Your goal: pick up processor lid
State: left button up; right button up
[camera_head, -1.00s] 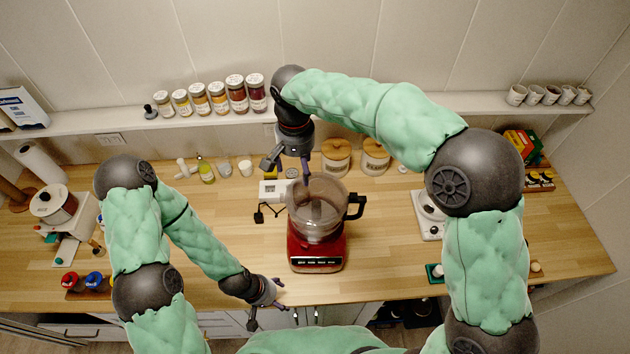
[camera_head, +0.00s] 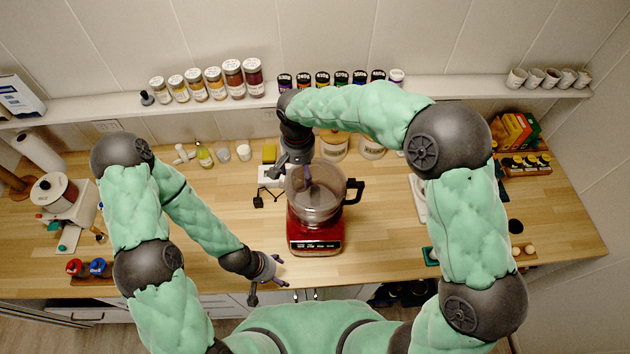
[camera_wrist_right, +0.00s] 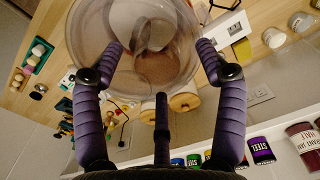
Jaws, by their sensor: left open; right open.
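The food processor (camera_head: 315,238) has a red base and a clear bowl with a dark handle, standing near the counter's front edge. Its clear top shows in the head view (camera_head: 318,184), and the clear round top or bowl fills the upper middle of the right wrist view (camera_wrist_right: 150,75). I cannot tell lid from bowl for certain. My right gripper (camera_head: 298,178) is open above the back left of the bowl; in the wrist view its purple fingers (camera_wrist_right: 158,55) are spread in front of the clear plastic. My left gripper (camera_head: 270,283) is open and empty at the counter's front edge, left of the processor.
A shelf (camera_head: 450,90) behind holds spice jars (camera_head: 215,82), dark-labelled jars (camera_head: 340,79) and cups (camera_head: 540,78). Wooden-lidded canisters (camera_head: 372,148) and a small white device (camera_head: 270,176) stand behind the processor. The counter left of it is mostly clear.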

jog(key=shift+w+f, duration=0.2)
jog(key=shift+f, duration=0.6)
jog(key=shift+s, duration=0.1)
grip_shut()
jog(key=shift+r, duration=0.1)
